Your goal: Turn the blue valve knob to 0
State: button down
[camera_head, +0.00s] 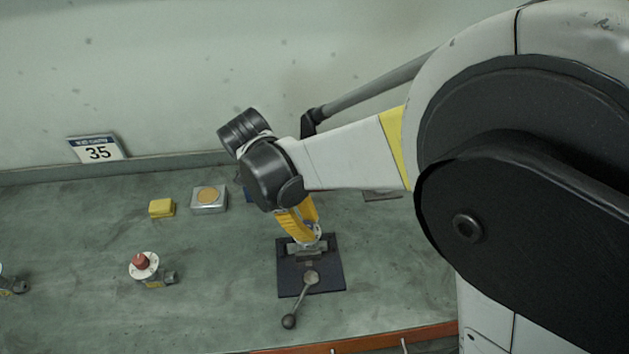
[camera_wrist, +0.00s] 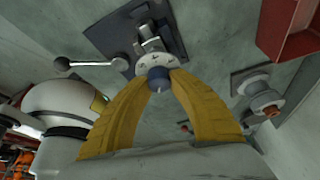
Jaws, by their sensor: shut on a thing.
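The blue valve knob (camera_wrist: 158,79) sits in front of a white round dial (camera_wrist: 156,61) in the wrist view. Its pointer mark and the dial's numbers are too small to read. The valve body is mounted on a dark square plate (camera_wrist: 130,26), which also lies on the bench in the head view (camera_head: 289,277). My gripper (camera_wrist: 159,82) has two yellow fingers shut on the knob, one on each side. In the head view my gripper (camera_head: 306,237) reaches down to the valve from above, and its fingers hide the knob.
A lever with a dark ball end (camera_head: 289,321) sticks out toward the bench's front edge. A red-knobbed valve (camera_head: 141,262), a yellow block (camera_head: 161,208) and a silver box (camera_head: 209,199) stand to the left. A "35" sign (camera_head: 97,149) is behind. The bench between is clear.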

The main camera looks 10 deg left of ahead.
jog(key=c, duration=1.2)
grip_release()
jog(key=shift+o, duration=0.2)
jog(key=v, duration=1.2)
